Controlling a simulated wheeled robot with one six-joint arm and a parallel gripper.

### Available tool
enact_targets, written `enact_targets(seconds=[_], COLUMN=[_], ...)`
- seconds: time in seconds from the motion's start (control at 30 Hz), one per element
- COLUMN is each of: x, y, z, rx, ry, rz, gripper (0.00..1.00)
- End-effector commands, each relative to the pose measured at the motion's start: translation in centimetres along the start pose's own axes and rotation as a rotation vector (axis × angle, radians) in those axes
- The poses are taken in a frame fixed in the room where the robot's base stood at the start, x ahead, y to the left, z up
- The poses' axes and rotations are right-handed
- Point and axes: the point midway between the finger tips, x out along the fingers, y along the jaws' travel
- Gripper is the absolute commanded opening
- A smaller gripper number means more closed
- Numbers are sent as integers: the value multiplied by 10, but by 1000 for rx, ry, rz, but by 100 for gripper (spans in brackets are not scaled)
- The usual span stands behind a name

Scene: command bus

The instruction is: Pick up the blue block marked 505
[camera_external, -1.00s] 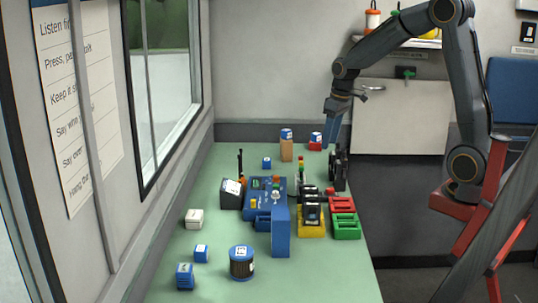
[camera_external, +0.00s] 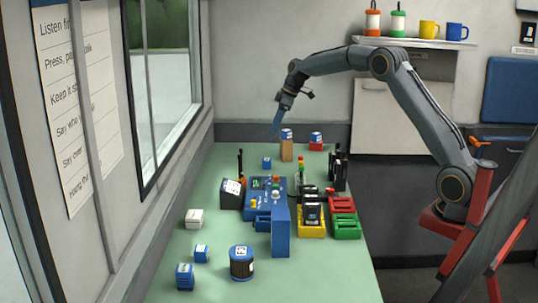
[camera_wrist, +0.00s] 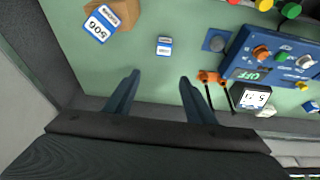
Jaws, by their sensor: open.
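A small blue block with a white label (camera_wrist: 164,46) lies on the green table, just beyond my open fingertips in the wrist view; its number is too small to read for sure. The outside view shows this block (camera_external: 267,163) near the back of the table. My gripper (camera_external: 275,131) hangs above the table's back part, empty, fingers pointing down; its two open fingers (camera_wrist: 158,77) are apart in the wrist view. Another blue and white block (camera_wrist: 101,25), which seems marked 506, sits on a brown wooden block (camera_external: 287,152).
A blue console (camera_external: 262,190) with knobs stands mid-table, with a black device (camera_wrist: 249,97) and two orange-tipped black rods beside it. A blue and white block on a red base (camera_external: 316,141) is back right. More blue blocks (camera_external: 201,253) lie front left. The window wall borders the left.

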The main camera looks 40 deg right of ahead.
Motion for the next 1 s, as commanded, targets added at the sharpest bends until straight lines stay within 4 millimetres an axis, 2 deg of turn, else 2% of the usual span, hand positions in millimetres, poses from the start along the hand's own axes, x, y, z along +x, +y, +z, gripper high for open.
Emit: enact_targets(seconds=[0.1, 0.3, 0.73, 1.0], x=[28, 62, 104, 140], y=[-2, -2, -4, -6], z=[13, 27, 28, 26], rx=[3, 3, 3, 3], ry=[-5, -5, -4, -3], rz=[-6, -5, -4, -2], gripper=[50, 50, 50, 50])
